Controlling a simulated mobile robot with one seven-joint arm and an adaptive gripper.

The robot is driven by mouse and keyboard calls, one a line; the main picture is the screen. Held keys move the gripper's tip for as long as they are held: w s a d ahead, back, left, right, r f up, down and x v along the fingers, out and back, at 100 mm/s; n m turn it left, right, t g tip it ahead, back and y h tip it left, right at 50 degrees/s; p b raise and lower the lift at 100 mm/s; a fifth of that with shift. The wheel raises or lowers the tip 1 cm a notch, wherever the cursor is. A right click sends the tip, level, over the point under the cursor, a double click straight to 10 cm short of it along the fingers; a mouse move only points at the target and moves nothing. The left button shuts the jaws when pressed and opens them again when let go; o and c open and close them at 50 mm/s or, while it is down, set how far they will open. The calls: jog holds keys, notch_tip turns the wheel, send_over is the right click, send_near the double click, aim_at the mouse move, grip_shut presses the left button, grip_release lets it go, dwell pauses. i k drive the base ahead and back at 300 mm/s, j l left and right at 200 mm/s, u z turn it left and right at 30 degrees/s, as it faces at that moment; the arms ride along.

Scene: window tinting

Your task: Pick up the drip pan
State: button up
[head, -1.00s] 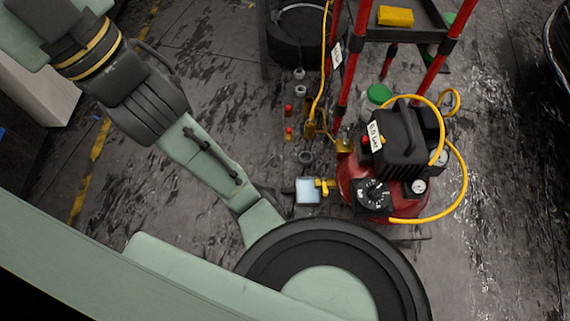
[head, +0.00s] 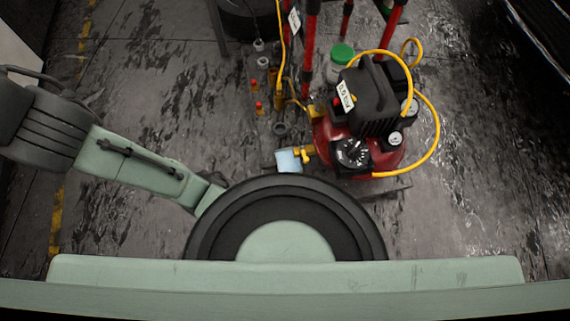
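I cannot pick out the drip pan for certain in the head view. A dark, round, open container (head: 245,22) stands on the floor at the top edge, cut off by the frame. It may or may not be the pan. My gripper is not in view. My arm extends out of frame at the left, so whether the gripper is open or shut does not show.
A red air compressor (head: 385,160) with a yellow hose (head: 437,128) stands on the floor right of centre. A green-lidded jar (head: 342,54), several small fittings and a red-legged stand (head: 310,50) are behind it. Scuffed grey floor (head: 150,90) is open at left.

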aim_at(285, 162)
jog(key=z, duration=1.15)
jog(key=j+z, duration=0.25)
jog(key=z, duration=0.2)
jog(key=k+j+z, duration=0.1)
jog(key=j+z, duration=0.15)
jog(key=z, duration=0.15)
jog(key=k+j+z, duration=0.1)
jog(key=z, duration=0.35)
jog(key=k+j+z, duration=0.3)
jog(key=j, duration=0.15)
jog(key=k+j+z, duration=0.25)
jog(key=k+j, duration=0.35)
jog(key=j, duration=0.15)
jog(key=k+j, duration=0.15)
jog(key=j, duration=0.25)
jog(key=k+j, duration=0.2)
jog(key=j, duration=0.15)
